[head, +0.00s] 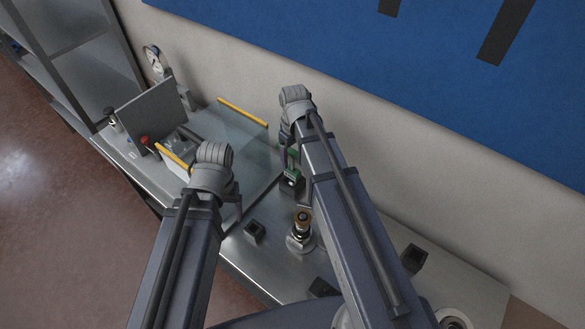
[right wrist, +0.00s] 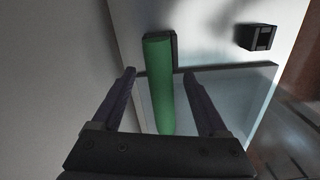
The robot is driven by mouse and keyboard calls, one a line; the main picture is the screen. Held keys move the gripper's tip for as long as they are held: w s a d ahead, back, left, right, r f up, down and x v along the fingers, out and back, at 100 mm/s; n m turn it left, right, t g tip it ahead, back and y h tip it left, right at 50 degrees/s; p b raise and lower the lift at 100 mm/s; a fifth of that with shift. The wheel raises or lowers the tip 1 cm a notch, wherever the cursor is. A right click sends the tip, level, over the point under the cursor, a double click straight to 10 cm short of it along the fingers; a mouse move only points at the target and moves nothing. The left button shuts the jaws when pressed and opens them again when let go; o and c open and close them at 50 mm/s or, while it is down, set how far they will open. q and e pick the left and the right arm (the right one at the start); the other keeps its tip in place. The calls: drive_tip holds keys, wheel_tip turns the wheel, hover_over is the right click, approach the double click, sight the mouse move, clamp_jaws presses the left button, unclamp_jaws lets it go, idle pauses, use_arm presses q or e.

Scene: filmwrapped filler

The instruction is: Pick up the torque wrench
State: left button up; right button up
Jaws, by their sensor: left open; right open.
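A green cylindrical handle, probably the torque wrench (head: 293,160), stands in a dark holder near the middle of the bench, partly hidden by my right arm. It also shows in the right wrist view (right wrist: 159,95), lying between the two fingers with a gap on each side. My right gripper (right wrist: 159,73) is open around the handle's line and not closed on it; in the head view its fingers are mostly hidden by the arm. My left gripper (head: 236,208) is open and points down over the glass panel's front edge, holding nothing visible.
A clear panel enclosure with yellow edge strips (head: 243,112) stands left of the handle. A brass-topped fitting (head: 301,220) and small black blocks (head: 254,231) sit on the metal bench. A gauge (head: 153,58) stands at the back left. A wall runs behind the bench.

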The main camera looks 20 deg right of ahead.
sight(292, 169)
drive_tip(key=shift+w+a+f+b, duration=0.1)
drive_tip(key=shift+a+f+b, duration=0.05)
drive_tip(key=shift+f+b, duration=1.2)
drive_tip(key=shift+w+a+f+b, duration=0.1)
drive_tip(key=shift+f+b, duration=1.15)
drive_tip(key=shift+f, duration=0.05)
drive_tip(key=shift+r, duration=0.1)
clamp_jaws()
